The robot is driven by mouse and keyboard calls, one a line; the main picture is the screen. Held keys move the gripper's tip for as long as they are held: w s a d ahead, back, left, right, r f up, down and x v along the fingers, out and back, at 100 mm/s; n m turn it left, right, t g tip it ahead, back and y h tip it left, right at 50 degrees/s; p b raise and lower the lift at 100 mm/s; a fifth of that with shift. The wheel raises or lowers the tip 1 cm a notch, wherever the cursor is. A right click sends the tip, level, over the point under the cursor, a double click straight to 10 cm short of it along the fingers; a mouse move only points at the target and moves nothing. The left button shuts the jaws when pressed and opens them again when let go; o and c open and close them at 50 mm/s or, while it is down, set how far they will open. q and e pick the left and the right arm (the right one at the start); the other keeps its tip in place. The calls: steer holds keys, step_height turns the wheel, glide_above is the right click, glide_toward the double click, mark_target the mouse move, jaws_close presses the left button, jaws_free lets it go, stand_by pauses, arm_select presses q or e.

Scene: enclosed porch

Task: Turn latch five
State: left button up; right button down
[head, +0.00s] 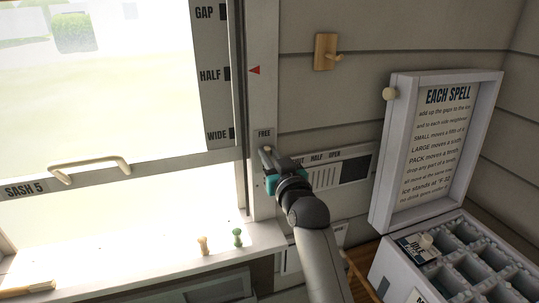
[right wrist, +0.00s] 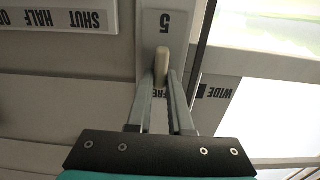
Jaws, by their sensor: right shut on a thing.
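Latch five (right wrist: 161,62) is a small cream lever on the window post, beside a plate marked "5". In the right wrist view my right gripper (right wrist: 161,80) has its two fingers on either side of the lever, closed on it. In the head view my right gripper (head: 267,155) is at the post just below the "FREE" label (head: 264,134), and it mostly hides the latch there. The word "FREE" is partly covered by the fingers in the wrist view. Sash 5 (head: 125,172), with its cream handle (head: 88,169), is at the left. My left gripper is not in view.
A slotted panel marked "HALF" and "OPEN" (head: 345,170) is right of my gripper. A wooden hook (head: 326,52) is on the wall above. A framed "EACH SPELL" board (head: 380,150) and a compartment box (head: 395,270) stand right. Two small pegs (head: 238,237) stand on the sill.

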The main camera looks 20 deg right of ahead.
steer(key=m+p, duration=0.2)
steer(key=m, duration=0.4)
steer(key=d+m+p, duration=0.1)
steer(key=m+p, duration=0.2)
steer(key=m, duration=0.3)
steer(key=f+m+p, duration=0.1)
steer(key=m+p, duration=0.2)
steer(key=m, duration=0.2)
steer(key=shift+d+f+m, duration=0.1)
steer(key=shift+d+m, duration=0.05)
steer(key=shift+m, duration=0.25)
stand_by(0.4)
steer(key=c, duration=0.8)
jaws_free()
steer(key=shift+s, duration=0.1)
